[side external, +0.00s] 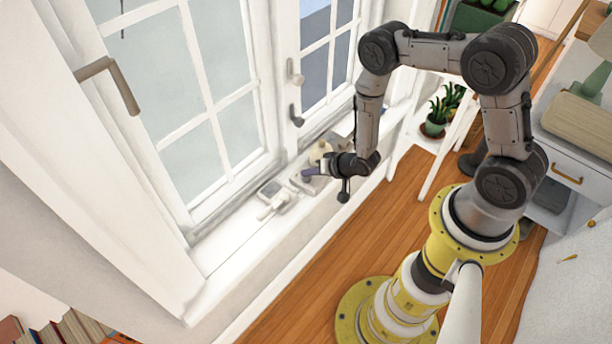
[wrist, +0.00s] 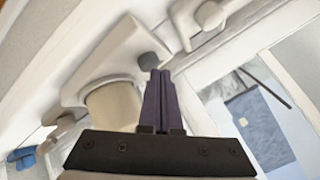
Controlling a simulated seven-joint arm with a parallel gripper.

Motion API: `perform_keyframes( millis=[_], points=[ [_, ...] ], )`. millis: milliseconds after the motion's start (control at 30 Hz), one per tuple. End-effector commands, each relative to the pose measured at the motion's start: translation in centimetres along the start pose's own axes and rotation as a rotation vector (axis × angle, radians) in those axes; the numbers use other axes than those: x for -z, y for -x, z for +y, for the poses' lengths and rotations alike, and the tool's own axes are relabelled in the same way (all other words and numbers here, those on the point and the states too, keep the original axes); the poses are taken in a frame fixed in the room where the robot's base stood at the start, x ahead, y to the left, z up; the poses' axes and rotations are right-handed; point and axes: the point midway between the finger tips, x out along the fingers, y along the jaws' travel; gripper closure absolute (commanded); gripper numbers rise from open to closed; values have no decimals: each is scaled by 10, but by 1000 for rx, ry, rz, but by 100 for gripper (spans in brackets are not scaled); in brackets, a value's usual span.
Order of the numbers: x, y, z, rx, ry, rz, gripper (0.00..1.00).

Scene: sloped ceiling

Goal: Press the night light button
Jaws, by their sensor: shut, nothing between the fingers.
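The night light stands on the white window sill. In the wrist view it has a pale base (wrist: 128,45), a cream rounded shade (wrist: 112,105) and a dark grey button (wrist: 148,62) on the base. In the side view its cream part (side external: 319,150) shows just behind my gripper (side external: 307,175). My gripper's purple fingers are shut together and empty. In the wrist view their tips (wrist: 160,72) are right at the lower right edge of the button and overlap it slightly. I cannot tell whether they touch it.
A white device (side external: 273,190) sits on the sill left of my gripper, with another pale object (side external: 272,207) in front. The window (side external: 215,95) with its handles rises behind the sill. A potted plant (side external: 434,122) is to the right. Wooden floor (side external: 335,262) is clear below.

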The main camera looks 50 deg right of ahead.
Motion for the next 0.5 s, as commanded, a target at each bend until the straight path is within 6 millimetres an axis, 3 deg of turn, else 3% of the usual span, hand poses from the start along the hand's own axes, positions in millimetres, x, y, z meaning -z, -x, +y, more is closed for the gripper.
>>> perform_keyframes(
  millis=[500],
  points=[
    [-3, -4, 3, -1, 0, -1, 100]
  ],
)
